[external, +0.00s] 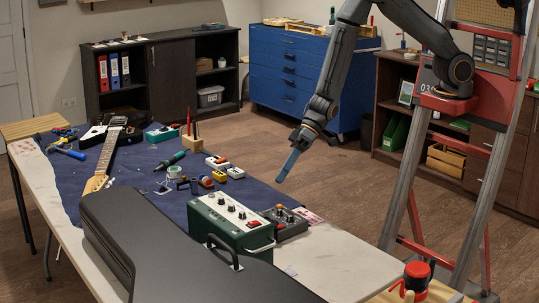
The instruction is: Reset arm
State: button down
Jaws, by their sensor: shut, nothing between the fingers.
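My gripper (281,178) hangs at the end of my arm, fingers pointing down and to the left. Its blue fingers are together with nothing between them. It is above the right edge of the dark blue mat (135,166) and appears clear of everything on the workbench (337,262). My arm comes down from its red mount at the upper right, bent at the elbow. Nothing hides the gripper.
On the bench are a black guitar case (170,255), a green amplifier box (232,219), a grey pedal (285,222), small pedals (217,163) and a guitar (105,158). Open floor lies behind the bench.

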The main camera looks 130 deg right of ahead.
jog(key=s+a+r+n+g+b, duration=0.2)
jog(key=s+a+r+n+g, duration=0.1)
jog(key=s+a, duration=0.7)
jog(key=s+a+r+n+g+b, duration=0.2)
jog(key=s+a+r+n+g, duration=0.2)
jog(key=s+a, duration=0.6)
jog(key=s+r, duration=0.2)
jog(key=s, duration=0.3)
jog(key=shift+r+n+g+h, duration=0.2)
jog(key=shift+n+g+h, duration=0.1)
jog(key=shift+n+h, duration=0.1)
jog(key=shift+s+b, duration=0.1)
jog(key=shift+b, duration=0.2)
jog(key=d+f+m+g+b, duration=0.1)
jog(key=d+f+b, duration=0.2)
jog(key=f+b, duration=1)
jog(key=shift+b, duration=0.9)
